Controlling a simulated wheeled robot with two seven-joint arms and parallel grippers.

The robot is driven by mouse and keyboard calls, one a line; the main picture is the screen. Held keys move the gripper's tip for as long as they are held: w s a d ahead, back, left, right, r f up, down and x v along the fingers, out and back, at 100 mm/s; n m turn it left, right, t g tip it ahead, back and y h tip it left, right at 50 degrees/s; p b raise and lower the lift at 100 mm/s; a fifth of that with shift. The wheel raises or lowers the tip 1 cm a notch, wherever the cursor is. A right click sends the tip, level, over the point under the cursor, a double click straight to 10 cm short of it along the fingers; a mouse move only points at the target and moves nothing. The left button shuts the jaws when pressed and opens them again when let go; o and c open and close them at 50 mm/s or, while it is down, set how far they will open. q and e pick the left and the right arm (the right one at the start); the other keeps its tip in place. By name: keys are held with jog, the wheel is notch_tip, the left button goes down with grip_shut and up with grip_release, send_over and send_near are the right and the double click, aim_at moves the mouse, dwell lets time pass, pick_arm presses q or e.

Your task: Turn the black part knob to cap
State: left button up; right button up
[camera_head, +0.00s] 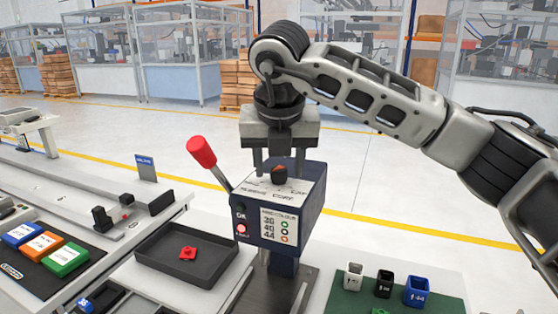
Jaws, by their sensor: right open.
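The black part knob (279,175) stands on the top panel of a dark blue machine box (305,209). The knob has an orange-red mark on it. Labels are printed around it; one on the right seems to read CAP, but the print is small. My right gripper (279,162) points straight down over the box. Its two fingers are open and apart, one to each side above the knob, with nothing held between them. I cannot tell whether the fingertips reach down to the knob's height. My left gripper is out of view.
A red-handled lever (202,152) rises at the box's left. A dark tray (154,249) with a small red part (187,253) lies left of the box. A green mat (412,303) with several small cups is at the lower right. Coloured blocks (43,246) lie far left.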

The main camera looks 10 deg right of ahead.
jog(key=c, duration=1)
